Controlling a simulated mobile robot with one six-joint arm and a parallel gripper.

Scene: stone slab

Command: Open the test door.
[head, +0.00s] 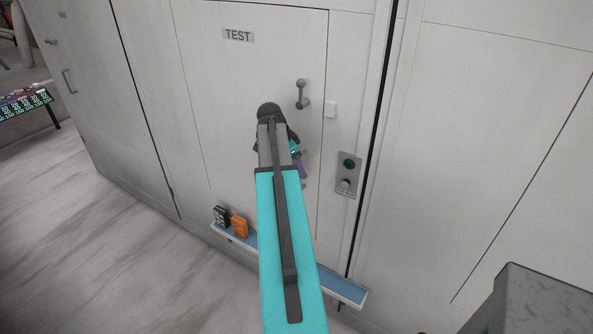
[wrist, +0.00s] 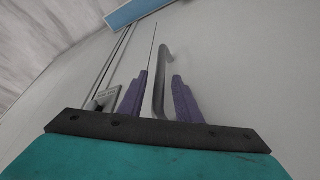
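The test door (head: 250,70) is a pale panel with a "TEST" label (head: 238,36), and it looks shut. Its grey bar handle (head: 302,95) is upright near the door's right edge.
Another door (head: 85,80) is left; open floor lies there.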

